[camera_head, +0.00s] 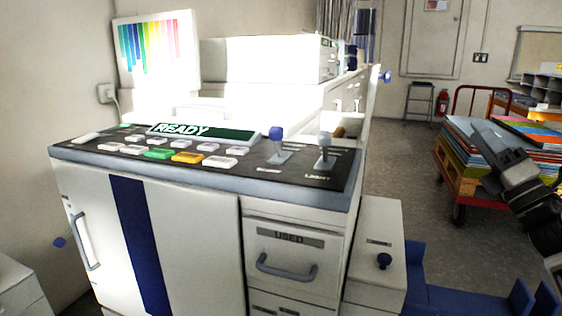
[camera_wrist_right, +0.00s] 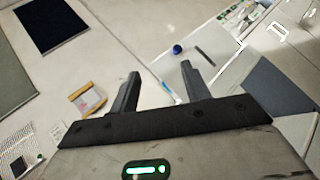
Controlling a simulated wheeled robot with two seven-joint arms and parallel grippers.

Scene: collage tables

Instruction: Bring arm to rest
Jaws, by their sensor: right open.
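My right arm comes in at the right edge of the head view, with its dark gripper (camera_head: 490,140) raised in the air in front of the cart of coloured sheets. In the right wrist view the two dark fingers of this gripper (camera_wrist_right: 159,80) stand apart with nothing between them. My left gripper is not in view.
A large white machine with a control panel (camera_head: 340,172) and a READY display (camera_head: 205,132) fills the left and middle. A red-framed cart (camera_head: 459,213) with stacked sheets stands at right. Grey floor (camera_head: 400,160) is open between them. The wrist view shows a blue knob (camera_wrist_right: 177,49).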

